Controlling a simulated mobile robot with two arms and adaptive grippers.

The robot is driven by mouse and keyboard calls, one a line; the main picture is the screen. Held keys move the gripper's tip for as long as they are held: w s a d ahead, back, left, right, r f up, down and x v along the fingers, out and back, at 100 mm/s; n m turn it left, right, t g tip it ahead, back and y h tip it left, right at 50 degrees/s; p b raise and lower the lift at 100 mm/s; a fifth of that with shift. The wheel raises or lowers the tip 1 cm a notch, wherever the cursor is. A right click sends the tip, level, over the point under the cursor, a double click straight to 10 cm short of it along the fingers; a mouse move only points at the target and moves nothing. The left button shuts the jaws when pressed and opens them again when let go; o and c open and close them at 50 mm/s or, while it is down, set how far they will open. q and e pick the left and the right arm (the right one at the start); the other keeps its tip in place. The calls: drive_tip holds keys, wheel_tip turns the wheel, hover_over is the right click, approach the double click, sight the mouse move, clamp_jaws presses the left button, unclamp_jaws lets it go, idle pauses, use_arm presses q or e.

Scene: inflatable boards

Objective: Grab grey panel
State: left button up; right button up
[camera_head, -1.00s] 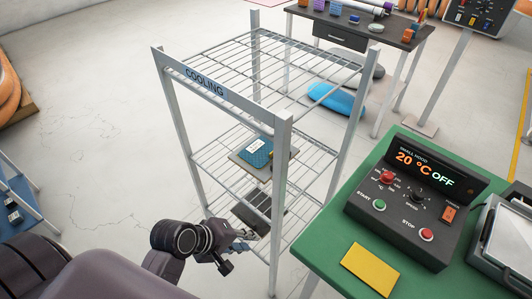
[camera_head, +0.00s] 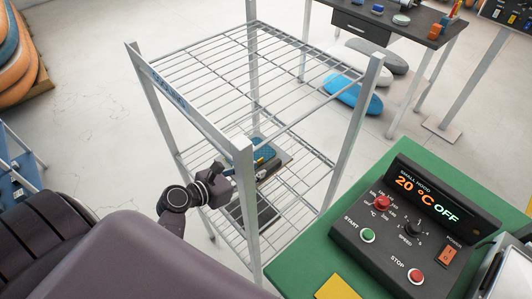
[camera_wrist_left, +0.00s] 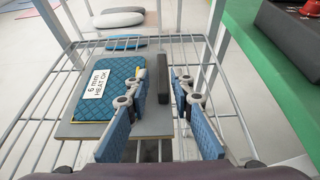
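A flat grey panel (camera_head: 284,160) lies on the middle shelf of the metal cooling rack (camera_head: 245,150). It also shows in the left wrist view (camera_wrist_left: 78,130). A blue quilted pad (camera_wrist_left: 108,88) with a yellow edge and a white "6 mm HEAT OK" label lies on it. A dark upright bar (camera_wrist_left: 163,92) stands along the panel's right side. My left gripper (camera_wrist_left: 159,98) is open, its blue-padded fingers at the panel's near right part, with the bar between them farther on. Whether they touch the panel is unclear. My right gripper is out of view.
A dark panel (camera_head: 264,212) lies on the lower shelf. Rack posts and wire shelves surround my left gripper. A green table (camera_head: 305,262) with a control box (camera_head: 410,225) and a yellow plate (camera_head: 337,287) stands at right. Open floor lies left of the rack.

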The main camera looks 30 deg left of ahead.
sight(269, 167)
use_arm(q)
drive_tip(key=shift+w, duration=0.25)
drive_tip(key=x, duration=0.3)
drive_tip(key=shift+d+f+p, duration=0.2)
drive_tip(key=shift+f+p, duration=0.1)
drive_tip(key=x, duration=0.3)
drive_tip(key=shift+f, duration=0.3)
drive_tip(key=shift+d, duration=0.1)
drive_tip(key=c, duration=0.4)
drive_tip(key=shift+r, duration=0.1)
clamp_jaws()
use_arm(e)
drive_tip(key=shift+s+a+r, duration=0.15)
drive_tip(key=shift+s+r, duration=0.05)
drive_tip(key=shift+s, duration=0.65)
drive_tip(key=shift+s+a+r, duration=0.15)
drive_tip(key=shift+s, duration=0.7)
